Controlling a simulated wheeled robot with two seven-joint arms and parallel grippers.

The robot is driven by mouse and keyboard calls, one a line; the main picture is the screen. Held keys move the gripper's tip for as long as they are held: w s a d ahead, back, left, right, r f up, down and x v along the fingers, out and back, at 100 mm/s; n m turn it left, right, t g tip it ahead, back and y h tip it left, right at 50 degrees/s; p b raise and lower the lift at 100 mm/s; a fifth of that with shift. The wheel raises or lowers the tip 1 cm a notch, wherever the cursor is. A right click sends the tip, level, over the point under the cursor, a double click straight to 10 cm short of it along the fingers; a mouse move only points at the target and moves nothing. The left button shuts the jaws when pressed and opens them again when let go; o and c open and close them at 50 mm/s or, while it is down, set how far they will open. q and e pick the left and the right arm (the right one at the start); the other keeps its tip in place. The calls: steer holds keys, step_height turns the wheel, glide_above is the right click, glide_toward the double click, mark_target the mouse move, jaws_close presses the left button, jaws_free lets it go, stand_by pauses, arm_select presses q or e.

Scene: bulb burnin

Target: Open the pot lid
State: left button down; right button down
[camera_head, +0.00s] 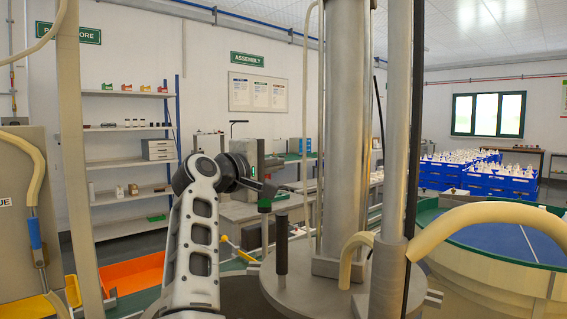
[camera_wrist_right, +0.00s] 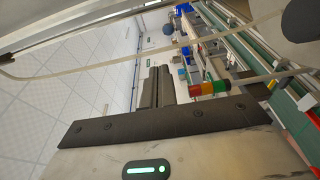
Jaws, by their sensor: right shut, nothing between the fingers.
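A round grey metal plate (camera_head: 330,292), which looks like the pot lid, lies level at the lower middle of the head view. A dark upright handle (camera_head: 281,246) stands near its left side, and thick metal columns rise from it. I see no gap under the plate; its front edge is cut off. My right gripper (camera_head: 267,196) is left of the columns, above and apart from the handle. In the right wrist view its dark fingers (camera_wrist_right: 155,88) are together with nothing between them. My left gripper is not in view.
Tan hoses (camera_head: 485,217) arch at the right and beside the columns. A round blue-topped table (camera_head: 500,232) is at the right. An orange tray (camera_head: 132,281) lies low at the left. In the wrist view, a red, amber and green signal light (camera_wrist_right: 208,88) stands beyond the fingers.

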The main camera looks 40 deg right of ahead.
arm_select(q)
steer(key=p, duration=0.1)
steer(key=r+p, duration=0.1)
steer(key=p, duration=0.1)
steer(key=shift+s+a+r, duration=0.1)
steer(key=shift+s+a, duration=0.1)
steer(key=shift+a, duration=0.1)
arm_select(e)
steer(key=s+d, duration=0.1)
steer(key=d, duration=0.8)
steer(key=shift+s, duration=0.2)
steer(key=shift+d, duration=0.15)
